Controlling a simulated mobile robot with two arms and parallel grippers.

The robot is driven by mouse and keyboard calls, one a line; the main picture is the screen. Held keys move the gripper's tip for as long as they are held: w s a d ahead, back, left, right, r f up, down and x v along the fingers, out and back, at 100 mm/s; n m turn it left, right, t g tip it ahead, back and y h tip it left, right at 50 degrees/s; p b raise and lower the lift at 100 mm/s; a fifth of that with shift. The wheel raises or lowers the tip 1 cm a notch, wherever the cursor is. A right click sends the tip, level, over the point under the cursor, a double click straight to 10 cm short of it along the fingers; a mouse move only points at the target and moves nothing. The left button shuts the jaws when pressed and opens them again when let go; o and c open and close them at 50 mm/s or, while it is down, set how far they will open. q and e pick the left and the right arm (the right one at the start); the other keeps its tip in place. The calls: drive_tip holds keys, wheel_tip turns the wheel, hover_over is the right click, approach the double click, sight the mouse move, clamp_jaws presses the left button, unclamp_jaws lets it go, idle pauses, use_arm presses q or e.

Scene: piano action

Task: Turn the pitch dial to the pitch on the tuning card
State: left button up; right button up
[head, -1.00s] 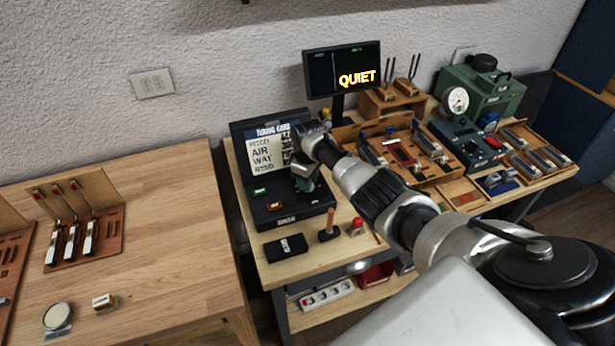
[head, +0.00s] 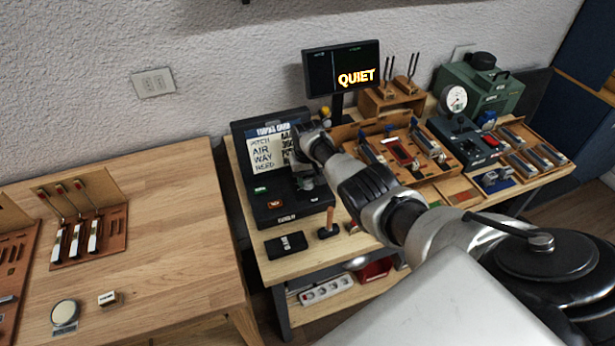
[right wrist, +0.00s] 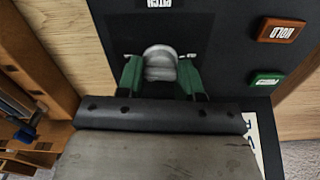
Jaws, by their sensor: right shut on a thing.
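The black console (head: 262,207) stands on the right-hand bench with the tuning card (head: 265,155) upright at its back. The card has printed lines including "PITCH"; my right arm hides part of its right side, and the small text is hard to read. My right gripper (head: 305,182) is over the console's right part. In the right wrist view, the green fingers of my right gripper (right wrist: 162,75) are shut on the silver pitch dial (right wrist: 160,62), one on each side. The dial's setting cannot be read. My left gripper is out of view.
A dark screen (head: 342,70) reads "QUIET". An orange-brown button (right wrist: 282,31) and a green button (right wrist: 267,78) sit beside the dial. A black box (head: 286,245) and a wooden-handled tool (head: 329,225) lie in front of the console. Wooden trays (head: 440,175) fill the bench's right.

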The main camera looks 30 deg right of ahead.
sight(308, 179)
drive_tip(key=shift+m, duration=0.4)
drive_tip(key=o, duration=0.9)
drive_tip(key=shift+r, duration=0.35)
wheel_tip(308, 179, up, 10)
drive_tip(key=shift+r+p, duration=0.1)
drive_tip(key=shift+p, duration=0.6)
